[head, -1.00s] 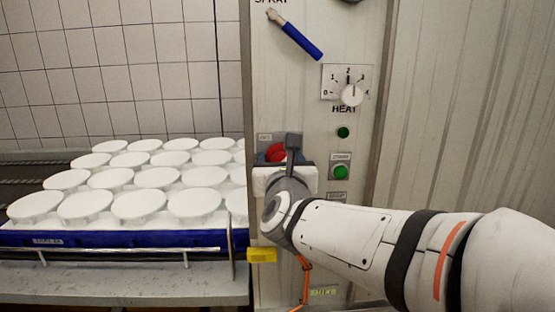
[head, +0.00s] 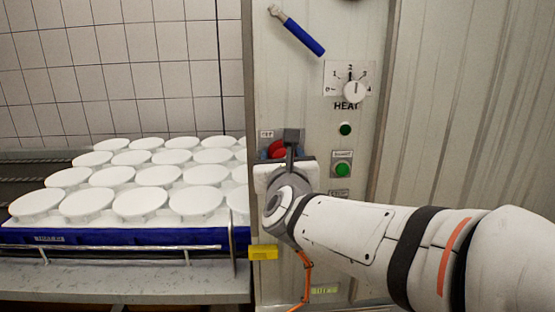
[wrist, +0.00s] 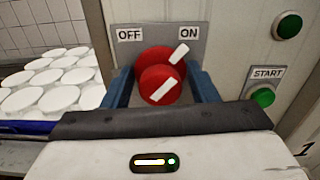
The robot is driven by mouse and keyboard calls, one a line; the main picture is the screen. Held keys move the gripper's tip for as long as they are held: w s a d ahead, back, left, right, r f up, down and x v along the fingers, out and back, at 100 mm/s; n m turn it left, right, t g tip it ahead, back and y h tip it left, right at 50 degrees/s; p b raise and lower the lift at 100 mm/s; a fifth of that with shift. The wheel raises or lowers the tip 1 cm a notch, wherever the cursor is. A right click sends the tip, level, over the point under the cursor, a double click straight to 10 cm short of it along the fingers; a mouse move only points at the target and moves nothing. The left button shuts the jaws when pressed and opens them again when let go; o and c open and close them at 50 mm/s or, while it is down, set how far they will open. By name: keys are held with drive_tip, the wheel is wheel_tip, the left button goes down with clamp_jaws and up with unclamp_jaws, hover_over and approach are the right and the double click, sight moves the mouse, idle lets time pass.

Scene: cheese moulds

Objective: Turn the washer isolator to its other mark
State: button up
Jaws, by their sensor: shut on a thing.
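The washer isolator is a red rotary knob (wrist: 160,84) with white pointer stripes, on a grey plate marked OFF at left and ON at right. Its stripes slant up to the right, toward ON. My gripper (wrist: 163,88) has a blue finger on each side of the knob and is shut on it. In the head view my gripper (head: 291,150) covers most of the isolator, and only part of its red (head: 277,149) shows.
A HEAT dial (head: 355,91), a green lamp (head: 345,129) and a green START button (head: 342,170) are on the panel to the right. White moulds (head: 141,203) fill a blue tray at left.

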drive_tip(key=n+b, duration=0.2)
drive_tip(key=n, duration=0.2)
drive_tip(key=shift+f, duration=0.15)
drive_tip(key=n+b, duration=0.1)
drive_tip(key=n, duration=0.3)
drive_tip(key=shift+a+n, duration=0.15)
drive_tip(key=shift+n, duration=0.15)
drive_tip(key=n, duration=0.4)
drive_tip(key=shift+f+n+p, duration=0.1)
drive_tip(key=shift+n+p, duration=0.25)
drive_tip(key=shift+n, duration=2.05)
drive_tip(key=o, duration=0.6)
drive_tip(key=shift+o, duration=0.2)
